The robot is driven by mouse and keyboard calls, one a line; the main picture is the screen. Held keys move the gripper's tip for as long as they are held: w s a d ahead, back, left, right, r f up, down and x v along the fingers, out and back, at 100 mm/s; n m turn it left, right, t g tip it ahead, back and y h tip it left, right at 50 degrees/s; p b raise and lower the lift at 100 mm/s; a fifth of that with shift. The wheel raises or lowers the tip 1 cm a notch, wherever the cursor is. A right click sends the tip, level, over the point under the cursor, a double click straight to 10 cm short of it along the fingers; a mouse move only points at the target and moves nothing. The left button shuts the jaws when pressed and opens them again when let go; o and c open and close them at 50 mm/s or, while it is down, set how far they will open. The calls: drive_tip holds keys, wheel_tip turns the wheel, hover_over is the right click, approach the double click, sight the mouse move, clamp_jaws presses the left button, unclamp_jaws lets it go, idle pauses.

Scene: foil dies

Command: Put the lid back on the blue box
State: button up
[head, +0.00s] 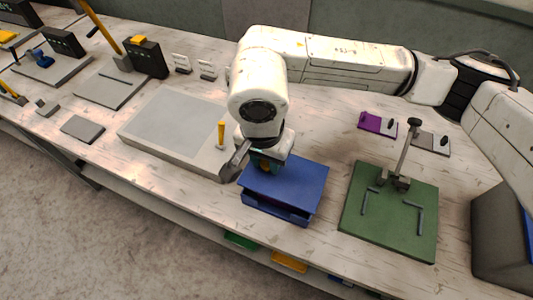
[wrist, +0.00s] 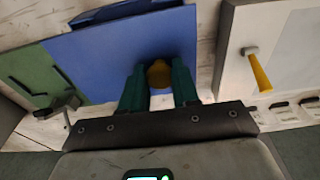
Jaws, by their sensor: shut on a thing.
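The blue lid (head: 298,180) is a flat panel with a yellow knob (wrist: 158,74). My gripper (wrist: 158,82) is shut on this knob, with one green finger on each side. In the head view my gripper (head: 265,163) points down at the lid's back left part. The blue box (head: 273,209) is under the lid, and its front shows below the lid's front edge. In the wrist view part of the box (wrist: 122,12) shows past the lid's far edge. I cannot tell whether the lid touches the rim.
A green board (head: 390,225) with a metal stand is close on the right. A grey plate machine (head: 175,125) with a yellow handle (head: 221,134) is close on the left. Purple (head: 377,123) and grey pieces lie behind. The table's front edge is just before the box.

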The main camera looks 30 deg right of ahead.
sight(266, 170)
drive_tip(key=shift+f, duration=0.9)
wheel_tip(266, 170, down, 3)
drive_tip(key=b, duration=0.3)
drive_tip(key=shift+r+b, duration=0.1)
drive_tip(key=shift+b, duration=0.95)
idle(0.7)
drive_tip(key=shift+f+b, duration=0.2)
drive_tip(key=shift+b, duration=0.8)
idle(1.0)
idle(0.5)
drive_tip(key=o, duration=1.6)
